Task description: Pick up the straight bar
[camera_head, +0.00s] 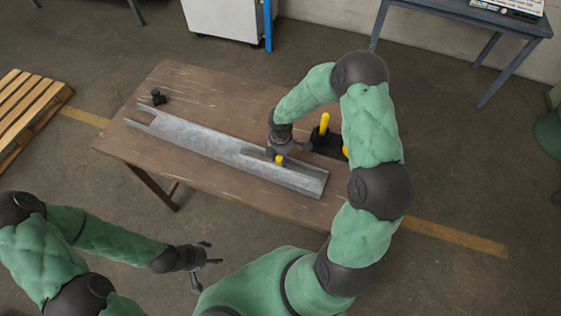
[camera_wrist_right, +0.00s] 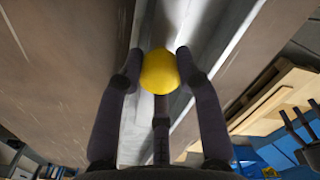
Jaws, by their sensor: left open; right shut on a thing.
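A long grey metal channel (camera_head: 200,140) lies diagonally along the wooden table; it also fills the upper middle of the right wrist view (camera_wrist_right: 190,30). My right gripper (camera_head: 280,152) is over the channel's right part, its fingers shut on a yellow rounded piece (camera_wrist_right: 160,72), which shows below the gripper in the head view (camera_head: 279,159). The rest of that piece is hidden, so I cannot tell whether it is the straight bar or touches the channel. My left gripper (camera_head: 207,266) is open and empty, off the table's front side.
The wooden table (camera_head: 190,88) also holds a small black part (camera_head: 158,97) at its far left and a black holder (camera_head: 326,145) with an upright yellow handle (camera_head: 325,123) right of my right gripper. A pallet (camera_head: 30,105) lies on the floor at left.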

